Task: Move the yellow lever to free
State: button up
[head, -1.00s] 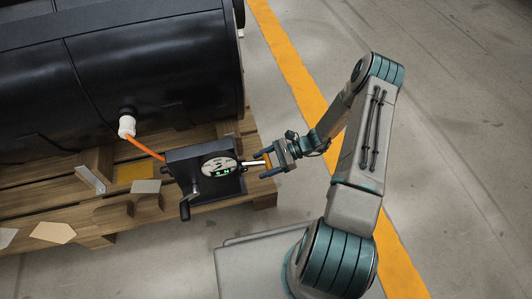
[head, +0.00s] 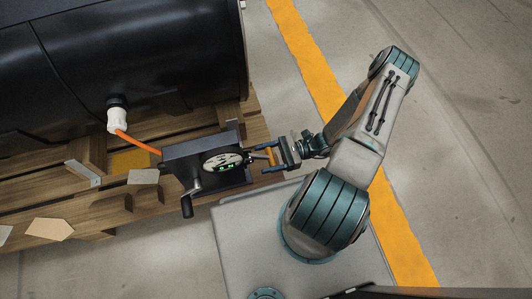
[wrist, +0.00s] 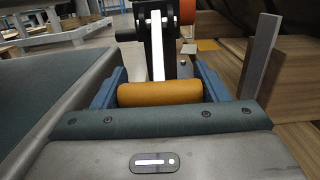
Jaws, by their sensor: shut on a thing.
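The yellow lever (head: 271,156) sticks out from the right side of a dark box (head: 207,162) with a round dial (head: 222,161) on its face. My gripper (head: 273,157) is shut on the lever's yellow handle. In the wrist view the handle (wrist: 160,93) lies crosswise between my two blue fingers, and a pale metal shaft (wrist: 157,45) runs from it toward the box. The dial shows small green characters, too small to read. Any mark for free cannot be made out.
A large black tank (head: 110,65) lies on a wooden pallet (head: 75,192). An orange hose (head: 138,143) runs from a white coupler (head: 117,120) to the box. A crank (head: 188,197) hangs at the box's front. Floor to the right is clear.

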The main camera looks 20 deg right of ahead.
jog(key=shift+a, duration=0.15)
jog(key=o, duration=1.4)
jog(key=d+p, duration=0.1)
jog(key=d, duration=0.3)
jog(key=d+p, duration=0.1)
jog(key=d, duration=0.4)
jog(key=d+f, duration=0.1)
jog(key=d, duration=0.4)
jog(key=shift+p, duration=0.4)
jog(key=shift+r, duration=0.1)
